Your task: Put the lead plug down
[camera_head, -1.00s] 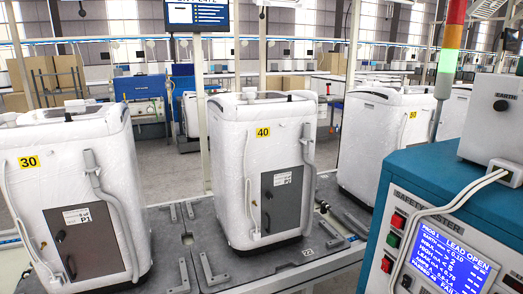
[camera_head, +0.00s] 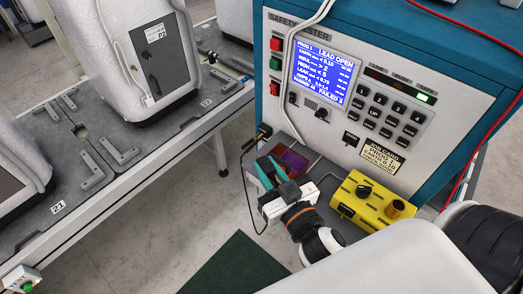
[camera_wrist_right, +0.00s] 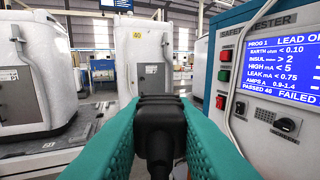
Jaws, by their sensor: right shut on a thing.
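The lead plug (camera_wrist_right: 160,112) is a black block with a thick cable running down from it. In the right wrist view it sits between the two teal fingers of my right gripper, which are shut on it. In the head view my right gripper (camera_head: 267,170) is low in front of the safety tester (camera_head: 345,130), beside its left front corner. The plug is hard to make out there. A thin black cable (camera_head: 248,195) loops down at the gripper's left. The blue tester screen (camera_head: 324,76) reads LEAD OPEN and FAILED. My left gripper is not in view.
A dark purplish panel (camera_head: 292,158) lies just beyond the gripper. A yellow box (camera_head: 376,203) with knobs stands to its right. The grey conveyor (camera_head: 118,180), with white-wrapped machines on it, is at left. Bare floor and a dark green mat (camera_head: 235,268) lie between.

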